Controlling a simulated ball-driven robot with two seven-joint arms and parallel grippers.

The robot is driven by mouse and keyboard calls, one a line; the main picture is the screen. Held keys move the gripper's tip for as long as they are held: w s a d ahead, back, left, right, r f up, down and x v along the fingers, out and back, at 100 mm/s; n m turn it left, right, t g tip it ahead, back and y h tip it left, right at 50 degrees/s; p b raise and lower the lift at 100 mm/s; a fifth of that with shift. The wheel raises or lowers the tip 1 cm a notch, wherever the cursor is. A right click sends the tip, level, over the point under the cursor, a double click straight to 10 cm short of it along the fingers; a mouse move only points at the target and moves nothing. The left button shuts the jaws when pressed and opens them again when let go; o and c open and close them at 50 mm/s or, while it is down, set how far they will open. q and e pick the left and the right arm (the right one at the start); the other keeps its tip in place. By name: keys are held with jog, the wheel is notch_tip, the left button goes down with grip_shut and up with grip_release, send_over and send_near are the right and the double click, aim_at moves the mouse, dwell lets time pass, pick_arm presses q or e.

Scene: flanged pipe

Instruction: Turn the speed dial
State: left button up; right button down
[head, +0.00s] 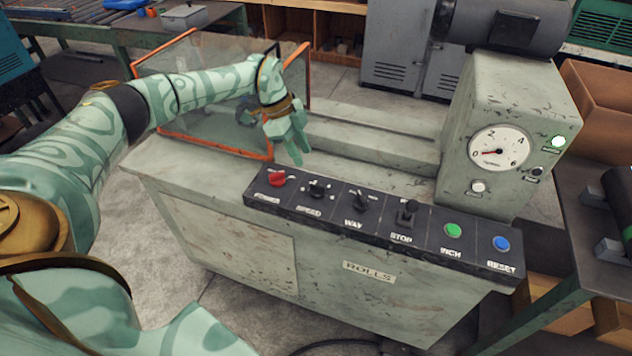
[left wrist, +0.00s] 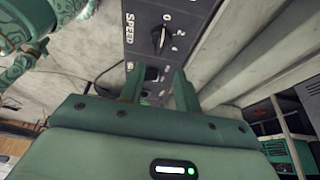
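The speed dial (head: 318,189) is a small black knob above the SPEED label on the dark sloped control panel. It also shows in the left wrist view (left wrist: 160,39), with the SPEED label beside it and scale marks around it. My left gripper (head: 294,155) is above and behind the panel's left part in the head view, apart from the dial. In the left wrist view its two fingers (left wrist: 159,80) are spread with nothing between them, and the dial shows beyond their tips. My right gripper is in neither view.
The panel (head: 427,233) also holds a red power knob (head: 277,179), a way switch (head: 361,200), a stop lever (head: 407,212), a green button (head: 453,230) and a blue reset button (head: 502,243). A gauge (head: 499,149) stands right. An orange-framed guard (head: 265,152) is behind my left arm.

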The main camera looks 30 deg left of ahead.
aim_at(317, 184)
pick_arm(q)
jog(key=b+x, duration=0.2)
jog(key=x, duration=0.7)
jog(key=shift+d, duration=0.1)
jog(key=shift+d+f, duration=0.2)
jog(key=shift+f, duration=0.25)
grip_shut()
